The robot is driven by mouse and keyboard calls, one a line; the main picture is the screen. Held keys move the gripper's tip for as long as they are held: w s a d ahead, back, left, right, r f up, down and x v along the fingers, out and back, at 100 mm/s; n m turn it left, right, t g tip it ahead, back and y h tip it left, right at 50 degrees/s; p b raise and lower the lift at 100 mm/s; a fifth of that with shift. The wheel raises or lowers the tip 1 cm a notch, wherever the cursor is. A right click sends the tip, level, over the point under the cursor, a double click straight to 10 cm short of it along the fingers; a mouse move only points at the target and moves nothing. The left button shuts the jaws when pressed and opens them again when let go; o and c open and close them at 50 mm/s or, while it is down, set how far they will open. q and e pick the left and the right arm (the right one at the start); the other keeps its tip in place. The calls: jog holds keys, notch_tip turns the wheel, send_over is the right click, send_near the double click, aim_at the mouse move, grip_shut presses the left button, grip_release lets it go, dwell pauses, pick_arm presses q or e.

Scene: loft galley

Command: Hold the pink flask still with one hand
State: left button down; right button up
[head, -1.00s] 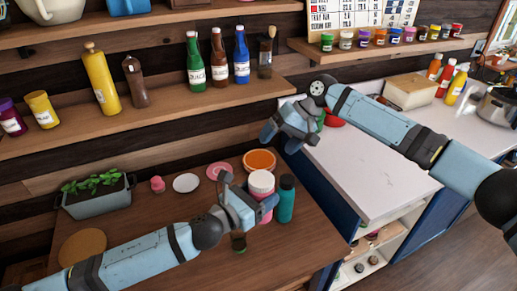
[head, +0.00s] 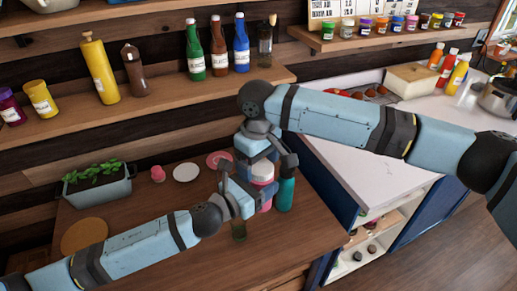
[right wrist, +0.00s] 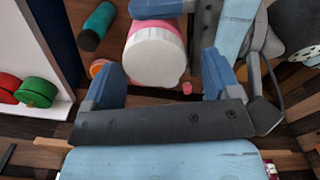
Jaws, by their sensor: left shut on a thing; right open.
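The pink flask (head: 266,205) with a white lid (head: 262,172) stands on the brown wooden table, mostly hidden by my grippers. My left gripper (head: 246,194) is shut on its side. My right gripper (head: 266,157) is open above the lid, pointing down. In the right wrist view, the white lid (right wrist: 154,60) lies between the open fingers of my right gripper (right wrist: 160,72), with a pink band of the flask (right wrist: 150,24) behind it. I cannot tell whether the fingers touch the lid. Part of my left gripper (right wrist: 165,7) crosses the top there.
A teal bottle (head: 286,193) stands close to the flask's right. A dark jar (head: 239,230) is in front. The white counter (head: 350,175) is at right.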

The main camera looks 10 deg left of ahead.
jog(key=shift+f, duration=0.5)
jog(key=shift+c, duration=0.2)
jog(key=shift+s, duration=0.1)
jog(key=c, duration=0.9)
jog(key=n, duration=0.6)
jog(key=shift+s+a, duration=0.15)
jog(key=shift+s, duration=0.15)
jog(key=shift+r, duration=0.2)
jog(key=shift+w+r, duration=0.15)
jog(key=shift+r, duration=0.9)
jog(key=shift+w+d, duration=0.15)
jog(key=shift+d, duration=0.1)
